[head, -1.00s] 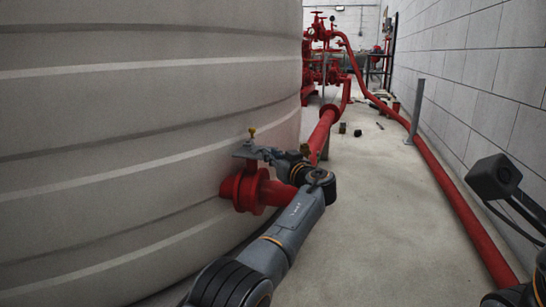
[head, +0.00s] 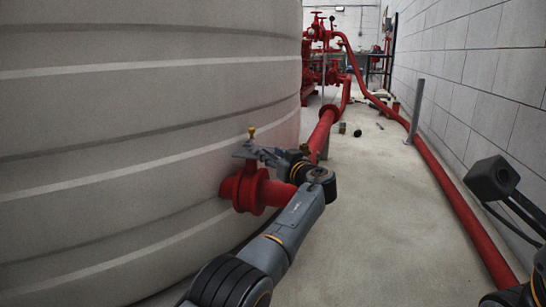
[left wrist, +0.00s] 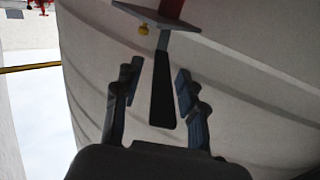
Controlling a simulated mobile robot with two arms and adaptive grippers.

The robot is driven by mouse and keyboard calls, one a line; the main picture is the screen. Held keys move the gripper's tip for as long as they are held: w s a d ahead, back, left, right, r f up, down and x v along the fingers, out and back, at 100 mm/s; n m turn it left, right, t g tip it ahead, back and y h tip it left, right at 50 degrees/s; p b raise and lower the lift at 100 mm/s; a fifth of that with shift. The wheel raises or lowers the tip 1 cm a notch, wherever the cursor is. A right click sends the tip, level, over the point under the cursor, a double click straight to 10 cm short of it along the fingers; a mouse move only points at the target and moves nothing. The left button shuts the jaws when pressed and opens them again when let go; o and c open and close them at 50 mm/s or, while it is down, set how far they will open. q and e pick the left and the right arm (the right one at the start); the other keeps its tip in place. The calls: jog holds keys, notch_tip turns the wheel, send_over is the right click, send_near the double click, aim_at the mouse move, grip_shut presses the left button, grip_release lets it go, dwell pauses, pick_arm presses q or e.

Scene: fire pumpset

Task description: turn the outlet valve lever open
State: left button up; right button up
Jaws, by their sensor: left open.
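In the head view the yellow knob (head: 252,132) stands above the red outlet flange (head: 245,188) on the tank's side. My left gripper (left wrist: 158,73) is open, with one finger on each side of the dark handle and gaps to both. In the head view my left gripper (head: 262,153) is beside the valve and partly hides the lever.
The large pale tank (head: 140,110) fills the left side. A red pipe (head: 322,132) runs from the outlet to the pumps at the back. Another red pipe (head: 455,195) follows the block wall. Small items (head: 357,133) lie on the floor.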

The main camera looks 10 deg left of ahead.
pick_arm(q)
notch_tip(320, 180, up, 10)
jog(key=shift+f, duration=0.15)
dwell(0.3)
